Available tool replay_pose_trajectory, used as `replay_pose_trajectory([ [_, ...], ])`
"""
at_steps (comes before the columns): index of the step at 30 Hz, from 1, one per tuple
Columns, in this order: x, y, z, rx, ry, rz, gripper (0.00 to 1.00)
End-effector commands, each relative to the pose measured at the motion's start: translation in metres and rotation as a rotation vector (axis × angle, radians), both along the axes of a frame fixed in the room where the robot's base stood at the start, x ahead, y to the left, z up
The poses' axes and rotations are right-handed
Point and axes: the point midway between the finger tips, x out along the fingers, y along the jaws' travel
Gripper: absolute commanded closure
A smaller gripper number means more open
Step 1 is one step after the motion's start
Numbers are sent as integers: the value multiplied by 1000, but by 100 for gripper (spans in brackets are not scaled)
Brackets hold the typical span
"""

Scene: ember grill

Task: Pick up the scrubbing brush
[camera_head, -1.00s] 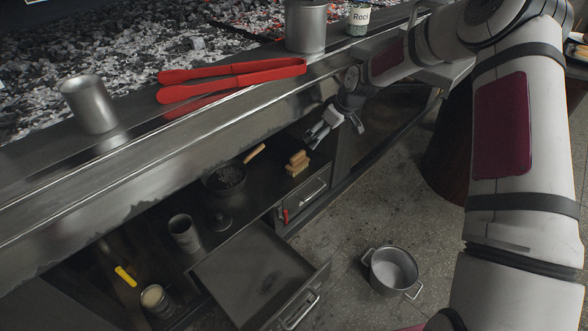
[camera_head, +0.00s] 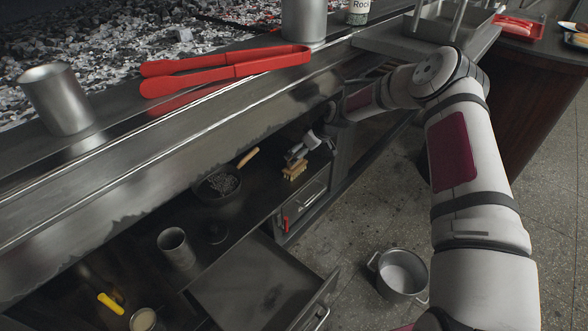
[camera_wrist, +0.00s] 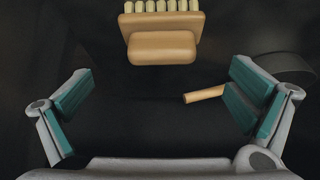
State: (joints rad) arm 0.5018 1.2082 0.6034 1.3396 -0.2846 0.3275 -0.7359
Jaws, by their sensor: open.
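The scrubbing brush (camera_head: 294,170) has a wooden body and pale bristles, and sits on the dark shelf under the grill counter. In the wrist view the scrubbing brush (camera_wrist: 162,40) is at the top middle, its handle block toward me and its bristles on the far side. My gripper (camera_head: 297,155) is just beside and above the brush in the head view, partly covering it. In the wrist view my gripper (camera_wrist: 160,105) has its teal-padded fingers wide apart, with nothing between them at the tips but dark shelf and the end of a wooden handle farther off.
A pan (camera_head: 216,186) with a wooden handle (camera_head: 248,157) stands left of the brush on the shelf (camera_head: 240,205). An open drawer (camera_head: 262,285) juts out below. The counter edge (camera_head: 230,125) overhangs the shelf. A metal pot (camera_head: 402,272) stands on the floor.

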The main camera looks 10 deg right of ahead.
Motion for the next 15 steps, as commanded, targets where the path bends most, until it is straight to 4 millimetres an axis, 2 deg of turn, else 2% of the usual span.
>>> replay_pose_trajectory([
  [1,4,4,-12,0,0,1,0],
  [3,9,7,-20,1,-1,0,0],
  [15,22,18,-46,0,0,-1,0],
])
